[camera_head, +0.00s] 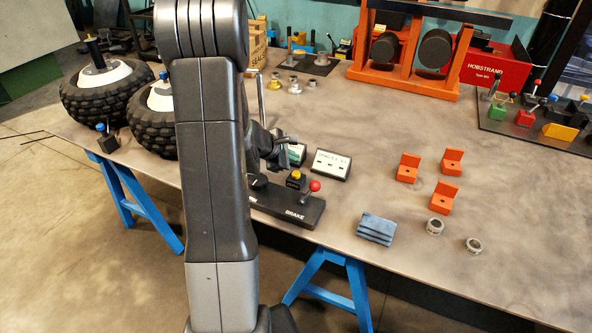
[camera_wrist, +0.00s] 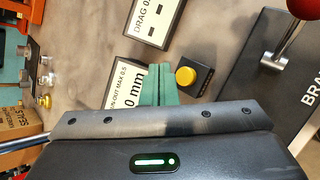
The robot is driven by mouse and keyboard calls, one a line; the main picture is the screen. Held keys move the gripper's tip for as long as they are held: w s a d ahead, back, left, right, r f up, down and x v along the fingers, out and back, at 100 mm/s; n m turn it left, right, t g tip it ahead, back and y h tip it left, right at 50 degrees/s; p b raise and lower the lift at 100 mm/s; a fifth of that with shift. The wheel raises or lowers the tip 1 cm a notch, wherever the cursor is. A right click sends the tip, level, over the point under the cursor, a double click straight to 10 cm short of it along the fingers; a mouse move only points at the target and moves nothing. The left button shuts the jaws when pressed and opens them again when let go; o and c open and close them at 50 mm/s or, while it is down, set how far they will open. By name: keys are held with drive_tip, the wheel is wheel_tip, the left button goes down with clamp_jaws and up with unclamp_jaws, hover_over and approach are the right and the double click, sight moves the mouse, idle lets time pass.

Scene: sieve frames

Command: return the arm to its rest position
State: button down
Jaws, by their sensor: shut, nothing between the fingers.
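My arm stands upright through the left-centre of the head view and hides part of the table behind it. My gripper (camera_head: 279,151) shows just right of the arm, low over the table near the signs and the brake lever. In the wrist view, my gripper (camera_wrist: 157,85) has its green fingers together, with nothing between them. Below them in that view are a yellow button (camera_wrist: 186,76) on a black block and the sign marked in mm (camera_wrist: 128,88).
The black brake base (camera_head: 290,208) has a red-knobbed lever (camera_head: 314,187). A white sign (camera_head: 332,164) stands behind it. Orange brackets (camera_head: 408,168), blue blocks (camera_head: 376,229) and metal rings (camera_head: 435,226) lie to the right. Knobby wheels (camera_head: 105,94) stand left. The table's right centre is mostly clear.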

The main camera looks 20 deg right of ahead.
wheel_tip(320, 180, up, 2)
drive_tip(key=shift+r+p, duration=0.2)
drive_tip(key=shift+p, duration=0.3)
drive_tip(key=shift+f, duration=0.25)
wheel_tip(320, 180, down, 2)
drive_tip(key=shift+f+b, duration=0.1)
drive_tip(key=shift+b, duration=0.8)
drive_tip(key=shift+r+p, duration=0.35)
drive_tip(key=shift+p, duration=1.15)
drive_tip(key=shift+r+p, duration=0.15)
drive_tip(key=shift+p, duration=0.75)
wheel_tip(320, 180, up, 5)
drive_tip(key=shift+r+p, duration=0.2)
drive_tip(key=shift+p, duration=0.9)
